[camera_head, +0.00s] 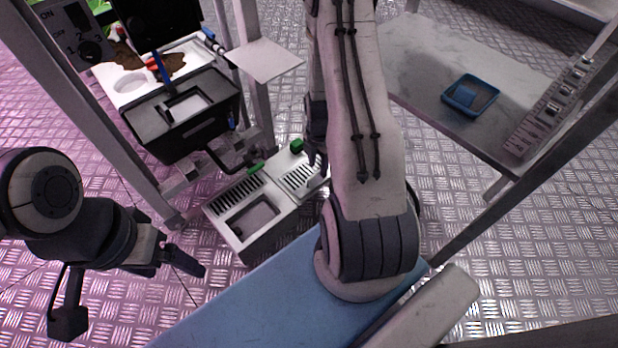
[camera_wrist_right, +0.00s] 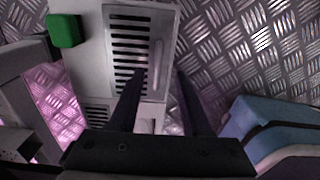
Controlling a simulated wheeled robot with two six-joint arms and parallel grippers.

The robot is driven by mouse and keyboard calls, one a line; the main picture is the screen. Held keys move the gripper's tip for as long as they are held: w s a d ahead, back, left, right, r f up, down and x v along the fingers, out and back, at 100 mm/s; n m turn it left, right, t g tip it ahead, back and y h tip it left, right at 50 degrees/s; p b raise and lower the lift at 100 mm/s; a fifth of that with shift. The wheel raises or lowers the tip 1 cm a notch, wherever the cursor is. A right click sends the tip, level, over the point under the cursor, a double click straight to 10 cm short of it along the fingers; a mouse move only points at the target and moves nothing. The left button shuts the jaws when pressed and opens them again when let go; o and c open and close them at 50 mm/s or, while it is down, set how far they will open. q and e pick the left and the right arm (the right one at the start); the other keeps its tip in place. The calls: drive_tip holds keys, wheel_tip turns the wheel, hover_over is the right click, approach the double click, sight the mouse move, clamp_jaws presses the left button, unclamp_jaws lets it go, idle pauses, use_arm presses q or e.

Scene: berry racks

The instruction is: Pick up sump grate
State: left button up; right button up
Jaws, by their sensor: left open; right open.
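The sump grate is a pale slotted panel (camera_head: 299,180) in the right part of a low white floor unit in the head view. In the right wrist view the slotted grate (camera_wrist_right: 130,55) has dark slots and a raised bar handle (camera_wrist_right: 158,64) along one side. My right gripper (camera_head: 318,150) is above the unit, partly hidden by my arm. In the right wrist view its open fingers (camera_wrist_right: 160,88) point at the grate, one overlapping the slots and one beyond the unit's edge; contact cannot be told. My left gripper (camera_head: 182,252) is open and empty, left of the unit.
The white unit (camera_head: 262,240) has a second slotted section and a rectangular opening. A green block (camera_wrist_right: 64,30) sits beside the grate. A metal rack with a black bin (camera_head: 185,135) stands behind. A shelf (camera_head: 425,60) at right holds a blue tray (camera_head: 487,84).

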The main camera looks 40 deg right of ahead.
sight(316, 173)
drive_tip(key=f+b, duration=0.4)
drive_tip(key=f, duration=0.1)
drive_tip(key=shift+w+a, duration=0.2)
drive_tip(key=shift+a, duration=0.05)
drive_tip(key=shift+r, duration=0.1)
clamp_jaws()
idle(1.1)
